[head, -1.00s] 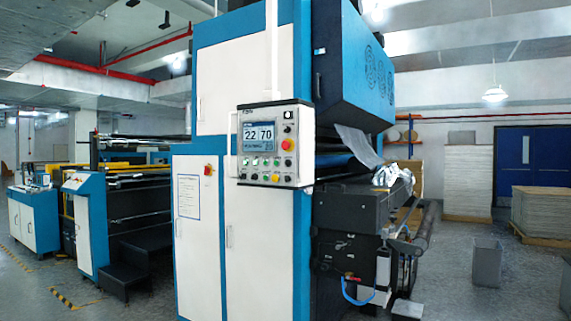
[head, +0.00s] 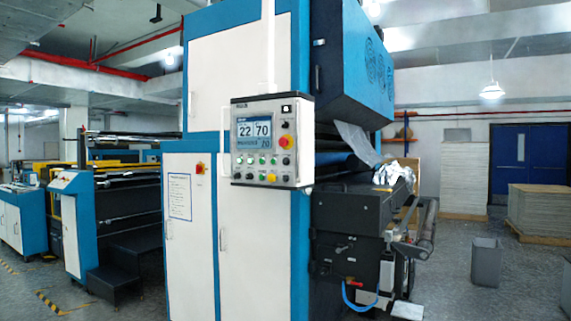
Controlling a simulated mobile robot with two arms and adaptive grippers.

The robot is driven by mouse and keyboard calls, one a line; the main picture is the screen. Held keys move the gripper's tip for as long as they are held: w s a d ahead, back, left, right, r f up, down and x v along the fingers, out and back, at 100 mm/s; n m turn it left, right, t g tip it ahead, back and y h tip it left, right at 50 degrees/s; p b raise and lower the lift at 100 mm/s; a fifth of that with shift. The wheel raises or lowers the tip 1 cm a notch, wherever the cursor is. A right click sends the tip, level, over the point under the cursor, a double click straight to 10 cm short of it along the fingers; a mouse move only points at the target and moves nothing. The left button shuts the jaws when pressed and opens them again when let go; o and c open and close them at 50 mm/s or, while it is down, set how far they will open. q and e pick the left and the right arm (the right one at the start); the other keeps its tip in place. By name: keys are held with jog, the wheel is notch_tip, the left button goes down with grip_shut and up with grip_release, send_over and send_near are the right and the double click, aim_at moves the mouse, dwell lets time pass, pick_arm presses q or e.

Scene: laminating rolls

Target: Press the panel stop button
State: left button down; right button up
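The control panel (head: 240,165) hangs on a white post in front of the blue and white machine. A row of small green, yellow and other buttons (head: 271,178) runs along the panel's lower part. Labels are too small to read. Neither of my grippers is in view.
The machine's white cabinet doors (head: 250,250) stand below the panel, with another red button (head: 199,168) on the left door. Dark rollers (head: 345,190) project at the right. A grey bin (head: 486,262) stands on the open floor at right.

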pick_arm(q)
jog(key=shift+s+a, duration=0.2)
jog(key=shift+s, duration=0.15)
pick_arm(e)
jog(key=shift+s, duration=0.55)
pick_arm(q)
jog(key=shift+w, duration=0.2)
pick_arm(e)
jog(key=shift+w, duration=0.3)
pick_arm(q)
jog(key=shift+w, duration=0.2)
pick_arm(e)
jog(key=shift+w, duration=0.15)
